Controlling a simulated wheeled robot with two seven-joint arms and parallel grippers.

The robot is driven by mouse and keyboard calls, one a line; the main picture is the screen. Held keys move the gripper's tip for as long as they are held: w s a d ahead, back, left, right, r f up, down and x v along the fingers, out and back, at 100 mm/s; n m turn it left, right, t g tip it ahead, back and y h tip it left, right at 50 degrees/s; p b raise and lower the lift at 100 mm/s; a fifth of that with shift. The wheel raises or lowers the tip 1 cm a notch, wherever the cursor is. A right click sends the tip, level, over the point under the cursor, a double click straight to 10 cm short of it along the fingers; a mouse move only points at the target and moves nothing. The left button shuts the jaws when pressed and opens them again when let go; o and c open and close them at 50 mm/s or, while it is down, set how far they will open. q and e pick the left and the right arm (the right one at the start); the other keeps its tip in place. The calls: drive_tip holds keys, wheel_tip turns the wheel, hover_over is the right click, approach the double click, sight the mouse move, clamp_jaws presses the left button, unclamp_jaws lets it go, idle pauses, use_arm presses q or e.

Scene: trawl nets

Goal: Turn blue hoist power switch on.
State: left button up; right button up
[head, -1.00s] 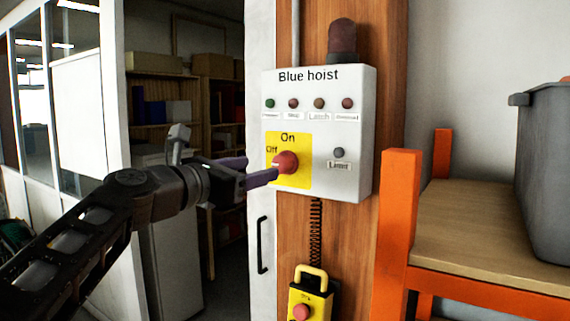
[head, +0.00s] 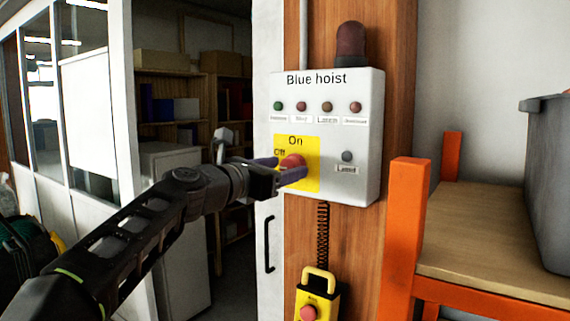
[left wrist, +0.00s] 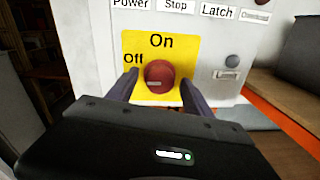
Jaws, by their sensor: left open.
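The white Blue hoist control box (head: 345,98) is fixed to a wooden post. Its red rotary power switch (head: 293,161) sits on a yellow plate (head: 311,179) marked On at the top and Off at the upper left. The switch also shows in the left wrist view (left wrist: 159,77), with a small pale mark low on its face. My left gripper (head: 285,170) is open, with one finger on each side of the switch. I cannot tell whether the fingers touch it. My right gripper is not in view.
A yellow pendant with a red button (head: 308,312) hangs below the box on a coiled cord (head: 322,235). An orange-framed wooden shelf (head: 490,235) with a grey bin (head: 550,180) stands at the right. A doorway with shelving (head: 165,105) lies behind my left arm.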

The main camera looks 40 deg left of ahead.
use_arm(q)
drive_tip(key=shift+w, duration=0.45)
drive_tip(key=shift+c, duration=0.3)
clamp_jaws()
